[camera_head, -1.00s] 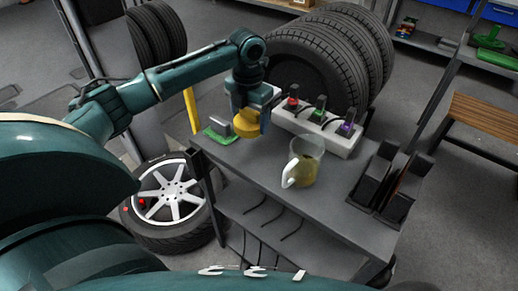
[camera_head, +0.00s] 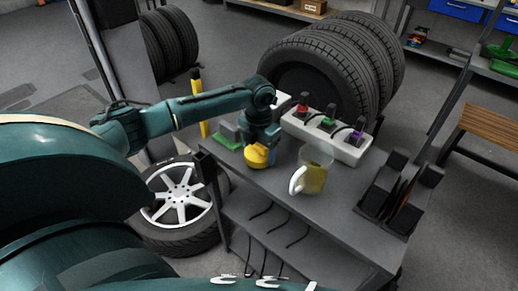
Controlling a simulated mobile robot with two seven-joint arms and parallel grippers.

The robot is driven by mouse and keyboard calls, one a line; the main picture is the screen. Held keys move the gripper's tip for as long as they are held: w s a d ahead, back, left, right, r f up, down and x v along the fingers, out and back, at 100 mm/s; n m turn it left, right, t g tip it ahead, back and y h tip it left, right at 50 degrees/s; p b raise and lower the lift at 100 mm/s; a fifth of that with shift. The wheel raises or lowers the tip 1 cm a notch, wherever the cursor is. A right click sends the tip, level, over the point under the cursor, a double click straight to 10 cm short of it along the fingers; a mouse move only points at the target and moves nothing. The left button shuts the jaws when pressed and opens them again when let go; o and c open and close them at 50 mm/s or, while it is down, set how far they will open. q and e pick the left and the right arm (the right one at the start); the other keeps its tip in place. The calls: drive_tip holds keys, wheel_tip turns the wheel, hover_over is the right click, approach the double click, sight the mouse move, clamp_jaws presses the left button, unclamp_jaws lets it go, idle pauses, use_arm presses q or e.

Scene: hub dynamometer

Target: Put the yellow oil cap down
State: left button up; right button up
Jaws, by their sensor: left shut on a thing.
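The yellow oil cap (camera_head: 257,156) is at the lower end of my left gripper (camera_head: 259,146), over the grey cart top (camera_head: 262,188). My left gripper is shut on the cap, pointing down. The cap is at or very close to the cart top; I cannot tell whether it touches. My right gripper is not in view.
A jug with yellowish liquid (camera_head: 315,176) stands right of the cap. Behind is a white block (camera_head: 345,150) with red, green and purple items. A green item (camera_head: 226,136) lies left of the gripper. Black holders (camera_head: 384,196) stand at right. The front cart top is clear.

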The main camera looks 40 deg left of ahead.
use_arm(q)
drive_tip(key=o, duration=1)
drive_tip(key=shift+f, duration=0.1)
wheel_tip(320, 180, up, 12)
drive_tip(key=shift+r, duration=0.2)
